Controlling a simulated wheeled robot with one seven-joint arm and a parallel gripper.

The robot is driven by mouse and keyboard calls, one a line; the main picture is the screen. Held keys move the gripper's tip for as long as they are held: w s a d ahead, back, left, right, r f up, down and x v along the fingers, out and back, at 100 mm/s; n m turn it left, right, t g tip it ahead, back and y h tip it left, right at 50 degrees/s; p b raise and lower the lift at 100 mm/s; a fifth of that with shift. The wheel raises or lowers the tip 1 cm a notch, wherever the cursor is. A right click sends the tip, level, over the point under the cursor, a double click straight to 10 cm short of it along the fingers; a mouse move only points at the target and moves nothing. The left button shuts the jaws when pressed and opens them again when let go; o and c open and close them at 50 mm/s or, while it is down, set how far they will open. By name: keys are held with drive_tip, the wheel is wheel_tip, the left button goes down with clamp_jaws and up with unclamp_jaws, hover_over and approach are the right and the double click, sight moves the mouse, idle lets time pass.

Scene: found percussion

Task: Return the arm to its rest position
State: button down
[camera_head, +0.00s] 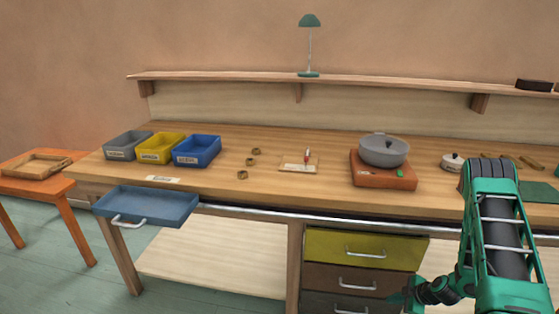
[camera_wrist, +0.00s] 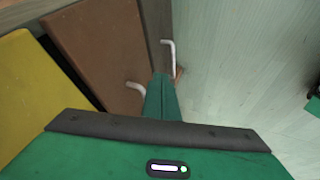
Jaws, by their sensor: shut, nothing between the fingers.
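My green arm (camera_head: 497,235) stands at the right of the head view, bent over at the top. Its lower part reaches down and left, to the front of the drawers. My gripper (camera_wrist: 161,85) shows in the wrist view with its green fingers together and nothing between them. It points down past the drawer fronts towards the floor. In the head view only part of the wrist and hand shows, low at the right of the drawers.
A yellow drawer (camera_head: 366,248) and a brown drawer (camera_head: 330,277) with metal handles are close to my gripper. The wooden workbench (camera_head: 330,199) holds bins, a red block with a grey pot (camera_head: 384,150), and small parts. A blue drawer (camera_head: 147,206) sticks out at left. Pale floor (camera_wrist: 245,70) is open beside the drawers.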

drive_tip(key=s+d+r+m+g+h, duration=0.15)
drive_tip(key=s+r+m, duration=0.3)
drive_tip(key=r, duration=1.15)
drive_tip(key=s+r+m+g+h, duration=0.15)
drive_tip(key=s+r+m, duration=0.3)
drive_tip(key=r, duration=1.25)
drive_tip(key=s+a+r+m+g, duration=0.1)
drive_tip(key=s+r+m, duration=0.4)
drive_tip(key=s, duration=0.8)
drive_tip(key=s+a+r+m+g, duration=0.2)
drive_tip(key=s+a+r+m, duration=0.2)
drive_tip(key=s+r, duration=0.6)
drive_tip(key=s+m, duration=0.2)
drive_tip(key=s, duration=0.1)
drive_tip(key=shift+a+r, duration=0.2)
drive_tip(key=shift+s, duration=0.1)
